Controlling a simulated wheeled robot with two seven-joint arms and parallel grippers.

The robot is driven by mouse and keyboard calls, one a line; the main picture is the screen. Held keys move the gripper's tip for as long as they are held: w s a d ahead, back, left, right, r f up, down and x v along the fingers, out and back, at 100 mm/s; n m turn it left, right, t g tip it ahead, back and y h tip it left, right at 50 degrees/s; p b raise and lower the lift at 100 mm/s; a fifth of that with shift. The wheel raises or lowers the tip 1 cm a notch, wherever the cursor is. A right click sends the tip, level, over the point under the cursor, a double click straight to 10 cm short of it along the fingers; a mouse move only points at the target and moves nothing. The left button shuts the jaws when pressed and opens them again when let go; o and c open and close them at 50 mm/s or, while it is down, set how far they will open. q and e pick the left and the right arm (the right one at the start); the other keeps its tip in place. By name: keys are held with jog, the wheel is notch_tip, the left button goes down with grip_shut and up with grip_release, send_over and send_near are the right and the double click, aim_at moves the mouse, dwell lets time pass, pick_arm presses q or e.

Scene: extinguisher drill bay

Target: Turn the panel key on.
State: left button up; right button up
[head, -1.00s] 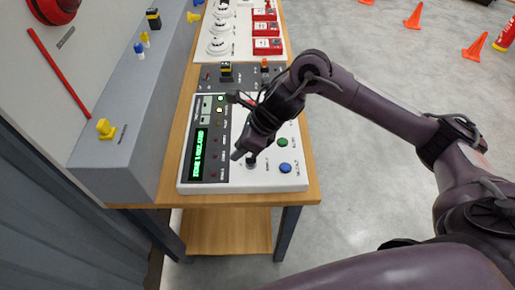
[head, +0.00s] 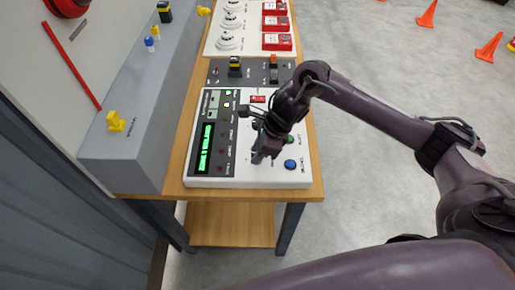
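The white control panel (head: 235,178) lies on the wooden table, with a lit green text display (head: 204,148) on its left side. My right gripper (head: 258,157) points down over the panel's lower middle, left of a blue button (head: 290,164). Its fingertips are at or just above the panel face, and I cannot tell whether they touch it. The panel key cannot be made out; the fingers cover that part of the panel. The finger gap is too small and dark to read. A green button (head: 290,139) shows partly behind the hand. My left gripper is not in view.
Behind the panel is a dark grey strip with a yellow-and-black switch (head: 235,66) and an orange one (head: 273,70). Beyond stand white detectors (head: 229,40) and red call boxes (head: 277,42). A grey ledge with a yellow valve (head: 116,121) runs along the left. Orange cones stand on the floor.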

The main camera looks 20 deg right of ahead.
grip_shut()
jog(key=shift+f+m, duration=0.1)
jog(key=shift+m, duration=0.2)
jog(key=shift+m+t+b, duration=0.4)
jog(key=shift+m+b, duration=0.3)
jog(key=shift+m, duration=0.2)
jog(key=m+h, duration=0.1)
jog(key=m, duration=0.1)
jog(key=shift+m+t, duration=0.3)
jog(key=shift+t, duration=0.1)
jog(key=shift+m+t+h, duration=0.3)
jog(key=shift+m, duration=0.6)
jog(key=shift+r+m, duration=0.2)
jog(key=shift+m, duration=0.6)
jog(key=shift+a+m+t+h+p, duration=0.1)
jog(key=shift+m+t+h+p, duration=0.3)
jog(key=shift+m+h+p, duration=1)
jog(key=shift+m+y, duration=0.5)
